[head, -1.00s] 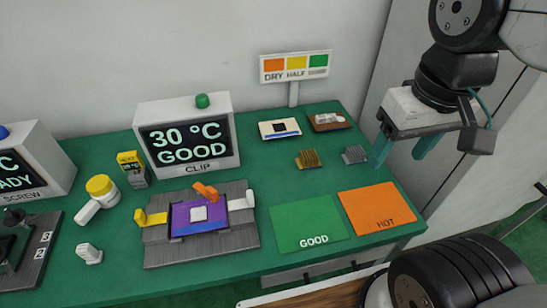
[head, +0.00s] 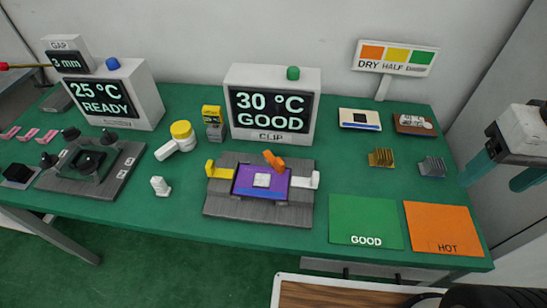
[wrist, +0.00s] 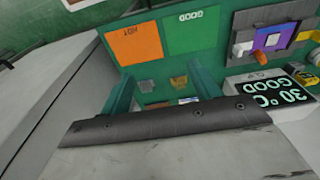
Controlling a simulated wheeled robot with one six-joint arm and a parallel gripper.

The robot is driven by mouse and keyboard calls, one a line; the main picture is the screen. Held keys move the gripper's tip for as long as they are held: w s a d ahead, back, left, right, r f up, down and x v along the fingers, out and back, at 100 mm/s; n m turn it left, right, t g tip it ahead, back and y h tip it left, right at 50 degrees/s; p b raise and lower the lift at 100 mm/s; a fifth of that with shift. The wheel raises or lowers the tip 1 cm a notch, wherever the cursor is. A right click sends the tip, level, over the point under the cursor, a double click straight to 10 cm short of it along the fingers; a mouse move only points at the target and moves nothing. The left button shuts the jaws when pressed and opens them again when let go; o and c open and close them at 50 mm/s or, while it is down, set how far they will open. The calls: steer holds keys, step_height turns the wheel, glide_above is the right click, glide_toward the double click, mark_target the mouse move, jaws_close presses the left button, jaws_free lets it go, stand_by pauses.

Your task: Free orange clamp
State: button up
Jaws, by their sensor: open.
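The orange clamp (head: 274,159) is a small lever at the back edge of the purple board (head: 248,188) on the grey clip fixture (head: 258,216). It stands tilted up and to the left; I cannot tell whether it presses on the board. A white square (head: 262,180) sits on the board. A yellow clamp (head: 216,170) is at the fixture's left and a white one (head: 308,180) at its right. My gripper (head: 500,175) is open and empty at the table's right edge, far from the fixture. In the wrist view, the orange clamp (wrist: 260,55) shows beyond the open fingers (wrist: 162,95).
The CLIP display (head: 270,105) stands behind the fixture and reads 30 °C GOOD. Green (head: 365,220) and orange (head: 445,228) mats lie to the right. Brass (head: 381,157) and grey (head: 432,166) finned blocks stand behind them. The screw fixture (head: 92,165) is at the left.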

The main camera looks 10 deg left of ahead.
stand_by(0.4)
steer(key=shift+a, duration=0.15)
steer(key=c, duration=0.6)
steer(key=shift+o, duration=0.2)
steer(key=n+g, duration=0.2)
steer(key=n, duration=0.6)
glide_above(279, 160)
step_height(279, 160, down, 14)
steer(key=shift+s+f, duration=0.1)
steer(key=shift+f, duration=0.1)
steer(key=shift+t, duration=0.3)
step_height(279, 160, down, 8)
steer(key=shift+r, duration=0.15)
jaws_close()
